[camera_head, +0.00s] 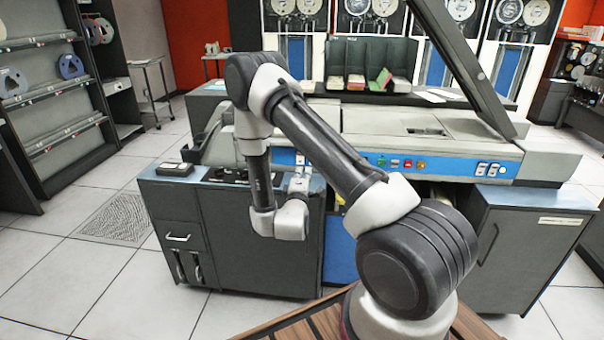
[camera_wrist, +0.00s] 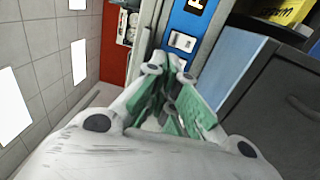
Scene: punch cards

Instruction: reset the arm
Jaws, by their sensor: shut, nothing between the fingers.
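My gripper (camera_wrist: 168,78) shows in the wrist view, with grey links and green finger pads. It is shut and holds nothing. In the head view my gripper (camera_head: 299,183) is small and partly hidden by my arm. It points up beside the left dark cabinet and the blue front of the machine. My arm is bent, with its elbow raised in front of the card machine (camera_head: 385,125) and its wrist hanging low.
The left cabinet (camera_head: 180,215) has a black box (camera_head: 175,169) on top. A card rack (camera_head: 370,57) is behind. A shelf (camera_head: 50,105) is at far left. Tiled floor (camera_head: 135,280) is open at front left.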

